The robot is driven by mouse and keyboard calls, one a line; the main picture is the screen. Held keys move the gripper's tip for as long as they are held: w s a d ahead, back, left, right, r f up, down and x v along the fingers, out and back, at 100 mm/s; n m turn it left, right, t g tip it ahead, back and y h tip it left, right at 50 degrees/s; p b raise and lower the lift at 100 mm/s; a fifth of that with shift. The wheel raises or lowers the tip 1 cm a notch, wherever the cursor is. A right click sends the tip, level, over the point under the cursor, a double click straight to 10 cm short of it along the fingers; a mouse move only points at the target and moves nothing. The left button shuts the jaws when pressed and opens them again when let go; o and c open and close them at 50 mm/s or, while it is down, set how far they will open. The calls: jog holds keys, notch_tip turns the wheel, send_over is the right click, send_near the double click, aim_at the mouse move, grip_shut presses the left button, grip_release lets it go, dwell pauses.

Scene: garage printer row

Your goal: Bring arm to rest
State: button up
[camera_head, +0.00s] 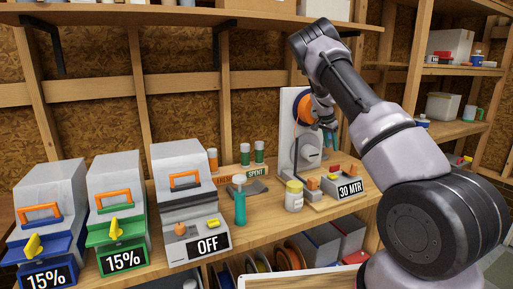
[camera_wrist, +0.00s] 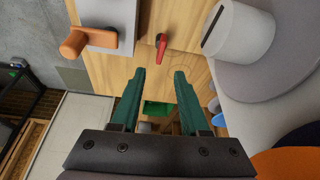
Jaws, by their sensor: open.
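My arm reaches from the lower right of the head view over the bench. My gripper (camera_head: 329,138) hangs near the upright panel with the orange spool (camera_head: 303,106), at the back right of the bench. In the wrist view my gripper (camera_wrist: 158,78) shows two green fingers, spread apart with nothing between them. Beyond the fingertips are the wooden bench surface (camera_wrist: 190,75) and a small red part (camera_wrist: 161,45). The fingers appear clear of the things around them.
A machine marked "30 MTR" (camera_head: 350,188) stands below my gripper. A white-labelled jar (camera_head: 293,197) and a teal bottle (camera_head: 240,203) stand to its left. Shelves (camera_head: 460,70) are at right.

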jog(key=s+a+r+n+t+y, duration=0.1)
jog(key=s+a+r+n+y, duration=0.3)
jog(key=s+r, duration=0.85)
jog(key=s+a+r+m+t+y, duration=0.15)
jog(key=s+a+r, duration=0.45)
jog(key=s+r, duration=0.6)
jog(key=s+a+r+n+t, duration=0.1)
jog(key=s+a+r+n, duration=0.1)
jog(key=s, duration=0.9)
jog(key=s+a+r+n+t, duration=0.1)
jog(key=s+a+n, duration=0.3)
jog(key=s, duration=0.7)
jog(key=shift+a+r, duration=0.4)
jog(key=shift+a, duration=0.4)
